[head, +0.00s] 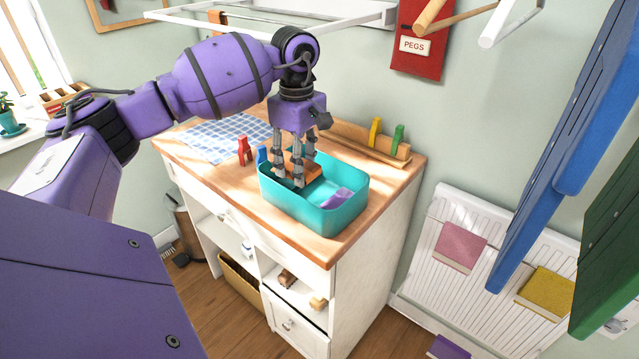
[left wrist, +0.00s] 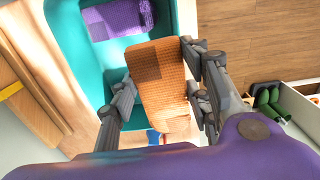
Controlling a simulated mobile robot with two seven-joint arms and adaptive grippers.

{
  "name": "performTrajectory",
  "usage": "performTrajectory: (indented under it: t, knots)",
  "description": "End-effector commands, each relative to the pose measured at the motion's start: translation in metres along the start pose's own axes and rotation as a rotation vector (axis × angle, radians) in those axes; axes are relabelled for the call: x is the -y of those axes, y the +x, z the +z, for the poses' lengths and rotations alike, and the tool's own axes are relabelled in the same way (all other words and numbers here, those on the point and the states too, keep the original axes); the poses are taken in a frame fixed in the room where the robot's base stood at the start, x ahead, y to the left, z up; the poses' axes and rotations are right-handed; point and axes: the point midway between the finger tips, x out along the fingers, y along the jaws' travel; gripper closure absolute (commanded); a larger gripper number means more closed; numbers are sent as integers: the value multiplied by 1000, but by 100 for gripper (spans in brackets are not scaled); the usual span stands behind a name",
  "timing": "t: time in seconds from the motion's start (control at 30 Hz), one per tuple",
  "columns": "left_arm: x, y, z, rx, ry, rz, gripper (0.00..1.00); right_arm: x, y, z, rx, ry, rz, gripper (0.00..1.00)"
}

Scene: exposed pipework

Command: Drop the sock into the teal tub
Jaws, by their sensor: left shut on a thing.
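The orange knitted sock (head: 314,169) is between the fingers of my left gripper (head: 289,180). In the left wrist view the sock (left wrist: 160,75) hangs between the fingers (left wrist: 160,92), which are shut on it. The gripper points down over the far left part of the teal tub (head: 318,221). The sock appears inside the tub's outline; whether it touches the floor of the tub is hidden. A purple knitted piece (head: 337,198) lies in the tub's near right part, apart from the orange sock. My right gripper is not in view.
The tub stands on a wooden worktop (head: 330,250). Red and blue pegs (head: 245,151) stand left of it. A wooden rail with yellow and green pegs (head: 375,132) is behind it. A checked cloth (head: 215,138) lies at the back left. A radiator (head: 480,215) is at right.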

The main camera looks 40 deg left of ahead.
Motion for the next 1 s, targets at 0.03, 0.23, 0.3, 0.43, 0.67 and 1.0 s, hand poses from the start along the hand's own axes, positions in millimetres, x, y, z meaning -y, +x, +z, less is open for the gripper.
performTrajectory:
  t: [0.03, 0.23, 0.3, 0.43, 0.67, 1.0]
  knots:
    - [-12, 6, 6, 5, 0, 0, 79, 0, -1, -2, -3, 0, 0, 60]
    - [-37, 41, 12, 2, 2, -1, 79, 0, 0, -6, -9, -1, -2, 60]
    - [-42, 48, 12, 1, 1, -1, 79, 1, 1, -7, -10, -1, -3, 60]
    - [-47, 54, 12, -1, 0, 0, 79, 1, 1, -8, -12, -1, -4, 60]
    - [-53, 80, 15, 1, 1, -3, 79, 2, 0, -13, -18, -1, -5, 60]
    - [-52, 94, 14, -2, 1, -2, 51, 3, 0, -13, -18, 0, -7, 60]
